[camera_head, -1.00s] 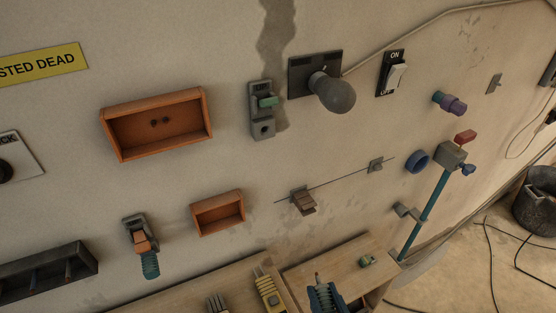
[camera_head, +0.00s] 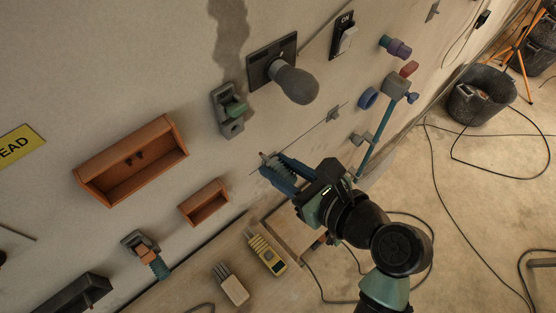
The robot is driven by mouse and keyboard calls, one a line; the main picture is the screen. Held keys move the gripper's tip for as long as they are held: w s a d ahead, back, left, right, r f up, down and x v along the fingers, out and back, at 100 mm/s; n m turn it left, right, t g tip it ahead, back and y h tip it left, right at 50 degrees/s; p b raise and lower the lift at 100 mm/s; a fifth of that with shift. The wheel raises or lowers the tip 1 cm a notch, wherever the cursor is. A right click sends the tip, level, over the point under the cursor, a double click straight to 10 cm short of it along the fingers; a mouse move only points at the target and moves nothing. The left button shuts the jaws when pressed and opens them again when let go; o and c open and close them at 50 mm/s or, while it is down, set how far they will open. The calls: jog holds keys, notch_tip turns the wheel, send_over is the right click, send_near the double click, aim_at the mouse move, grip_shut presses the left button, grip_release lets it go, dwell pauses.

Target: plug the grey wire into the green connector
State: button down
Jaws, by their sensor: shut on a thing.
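The green connector (camera_head: 236,110) is a green block in a grey holder on the wall, left of a dark grey bulb-shaped knob. My gripper (camera_head: 273,171) is shut on a ribbed grey-teal piece (camera_head: 283,168) with a small reddish tip, which I take to be the grey wire. The tip points up and left towards the wall. The piece is below and right of the green connector and apart from it. The fingers hide part of it.
The bulb-shaped knob (camera_head: 295,84) juts out near the connector. Orange boxes (camera_head: 130,160) hang to the left. An orange connector (camera_head: 148,254) holds a teal ribbed piece. A yellow meter (camera_head: 266,254) lies on the shelf below. The wall between my gripper and the green connector looks clear.

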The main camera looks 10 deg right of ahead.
jog(key=shift+a+r+p, duration=0.1)
jog(key=shift+r+p, duration=0.1)
jog(key=shift+p, duration=0.65)
jog(key=shift+w+a+f+p, duration=0.1)
jog(key=shift+w+a+p, duration=0.2)
jog(key=shift+w+a, duration=0.35)
jog(key=shift+w+a+f+p, duration=0.1)
jog(key=shift+w+a+p, duration=0.3)
jog(key=shift+w, duration=0.5)
jog(key=shift+w+a+p, duration=0.25)
jog(key=shift+w+a, duration=0.3)
jog(key=shift+w, duration=0.2)
jog(key=shift+r+p, duration=0.1)
jog(key=shift+p, duration=1)
jog(key=shift+w+a+p, duration=0.8)
jog(key=shift+w+a, duration=0.1)
jog(key=shift+w, duration=0.3)
jog(key=shift+p, duration=0.9)
jog(key=shift+w+a, duration=0.15)
jog(key=shift+w, duration=0.05)
